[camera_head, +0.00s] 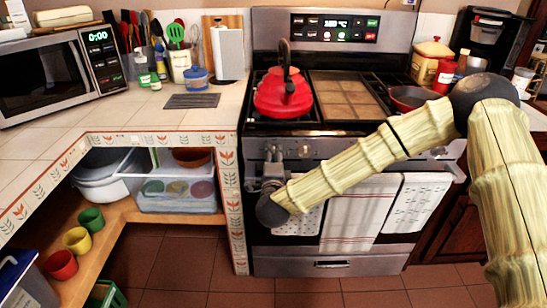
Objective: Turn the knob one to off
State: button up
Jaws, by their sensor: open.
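The stove (330,262) stands at the centre, with its row of metal knobs along the front panel. My arm reaches in from the right across the oven front, its wrist low at the left end. My gripper (272,156) points up to the leftmost part of the knob panel and is open. It covers the knob there, so I cannot tell whether it touches it or how that knob is turned. Another knob (304,151) shows just to the right of it.
A red kettle (284,94) sits on the stove's left burners, above my gripper. A red pan (412,98) is on the right burners. Towels (352,215) hang on the oven handle. The tiled counter (165,117) adjoins on the left. The floor in front is clear.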

jog(key=s, duration=1.2)
dwell(0.3)
